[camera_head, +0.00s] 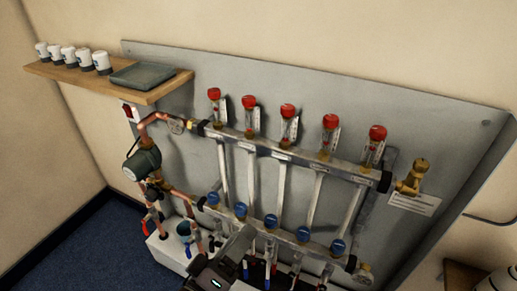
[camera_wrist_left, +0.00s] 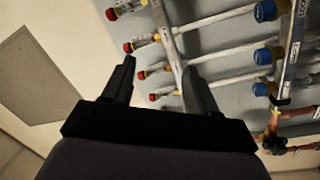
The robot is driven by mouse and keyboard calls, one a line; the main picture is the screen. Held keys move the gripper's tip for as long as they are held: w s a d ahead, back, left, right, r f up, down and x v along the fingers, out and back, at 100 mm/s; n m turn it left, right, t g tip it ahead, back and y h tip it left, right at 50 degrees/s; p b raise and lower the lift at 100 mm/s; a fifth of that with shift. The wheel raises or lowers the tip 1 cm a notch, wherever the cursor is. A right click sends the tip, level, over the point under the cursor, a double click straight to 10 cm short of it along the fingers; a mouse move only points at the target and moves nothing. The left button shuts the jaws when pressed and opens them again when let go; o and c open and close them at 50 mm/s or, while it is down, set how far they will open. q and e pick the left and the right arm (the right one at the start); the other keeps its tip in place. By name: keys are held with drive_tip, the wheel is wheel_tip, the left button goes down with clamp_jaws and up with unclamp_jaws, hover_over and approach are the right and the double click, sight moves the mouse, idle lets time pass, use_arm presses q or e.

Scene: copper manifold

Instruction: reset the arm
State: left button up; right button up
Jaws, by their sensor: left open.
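My left gripper (camera_head: 234,248) comes in at the bottom middle of the head view, in front of the lower part of the copper manifold (camera_head: 285,155). In the left wrist view, the two dark fingers of the left gripper (camera_wrist_left: 160,80) stand apart with nothing held between them. The manifold's red-capped flow meters and blue knobs show beyond the fingers, tilted in that view. My right gripper is in neither view.
A grey backing panel (camera_head: 330,90) carries the manifold. A wooden shelf (camera_head: 160,92) at upper left holds several white-and-dark cups (camera_head: 68,55) and a grey-green tray (camera_head: 141,75). A pump (camera_head: 142,162) with copper pipes is at left. A brass valve (camera_head: 412,177) is at right.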

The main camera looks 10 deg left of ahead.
use_arm(q)
drive_tip(key=s+a+f+m+g+y, duration=0.2)
drive_tip(key=s+a+f+m+g, duration=0.1)
drive_tip(key=a+f, duration=0.3)
drive_tip(key=s+a+f+m+g+y, duration=0.3)
drive_tip(key=s+a+f+m, duration=0.3)
drive_tip(key=f, duration=0.5)
drive_tip(key=shift+s+g+y+p, duration=0.2)
drive_tip(key=shift+g+y+p, duration=0.15)
drive_tip(key=shift+g, duration=0.15)
idle(3.5)
